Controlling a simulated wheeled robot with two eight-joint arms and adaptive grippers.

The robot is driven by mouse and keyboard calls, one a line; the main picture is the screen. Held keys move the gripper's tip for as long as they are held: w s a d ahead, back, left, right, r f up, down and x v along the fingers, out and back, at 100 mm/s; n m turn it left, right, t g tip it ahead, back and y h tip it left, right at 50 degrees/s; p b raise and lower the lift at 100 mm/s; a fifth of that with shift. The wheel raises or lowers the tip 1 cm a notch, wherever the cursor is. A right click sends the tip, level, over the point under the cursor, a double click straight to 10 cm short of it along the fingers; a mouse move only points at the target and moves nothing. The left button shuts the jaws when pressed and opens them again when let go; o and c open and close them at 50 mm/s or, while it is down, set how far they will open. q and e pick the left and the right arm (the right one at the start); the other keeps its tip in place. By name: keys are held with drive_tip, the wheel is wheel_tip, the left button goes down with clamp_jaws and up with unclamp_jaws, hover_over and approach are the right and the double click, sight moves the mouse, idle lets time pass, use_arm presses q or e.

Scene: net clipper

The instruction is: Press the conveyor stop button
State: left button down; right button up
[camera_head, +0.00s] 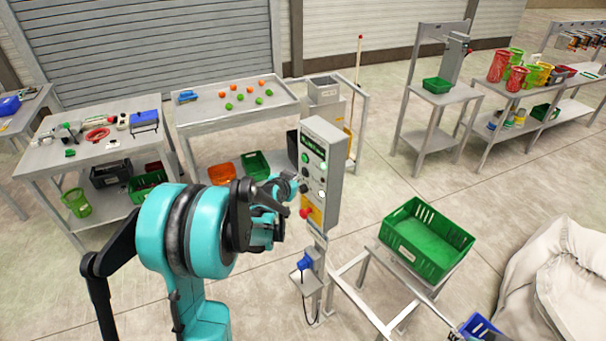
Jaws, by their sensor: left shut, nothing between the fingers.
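The grey control panel (335,175) stands upright on a post in the middle of the head view, with a green-lettered display at its top and several small buttons and lights on its face. A red button (305,213) on a yellow plate (313,207) sits low on the panel; I cannot read any label on it. My left gripper (295,189) is shut and empty, in front of the panel's left side, a little above and left of the red button in the picture. I cannot tell whether it touches the panel. My right gripper is out of view.
A green crate (428,235) stands on a metal frame right of the panel. A table (230,110) with orange and green balls stands behind. A white sack (560,275) lies at the right. Floor between is clear.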

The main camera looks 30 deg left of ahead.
use_arm(q)
drive_tip(key=shift+w+d, duration=0.1)
drive_tip(key=shift+w, duration=0.05)
idle(0.8)
drive_tip(key=shift+w+d, duration=0.1)
drive_tip(key=shift+w, duration=0.15)
drive_tip(key=shift+w+d+b, duration=0.2)
drive_tip(key=shift+w+b, duration=0.1)
drive_tip(key=shift+w, duration=0.1)
idle(0.6)
idle(0.4)
drive_tip(key=shift+s+a, duration=0.4)
drive_tip(key=shift+s, duration=0.4)
drive_tip(key=s, duration=0.1)
drive_tip(key=s+a, duration=0.1)
drive_tip(key=s, duration=0.1)
drive_tip(key=s+a, duration=0.1)
drive_tip(key=shift+s+a+b, duration=0.15)
drive_tip(key=shift+s+b, duration=0.05)
drive_tip(key=shift+b, duration=0.2)
idle(0.5)
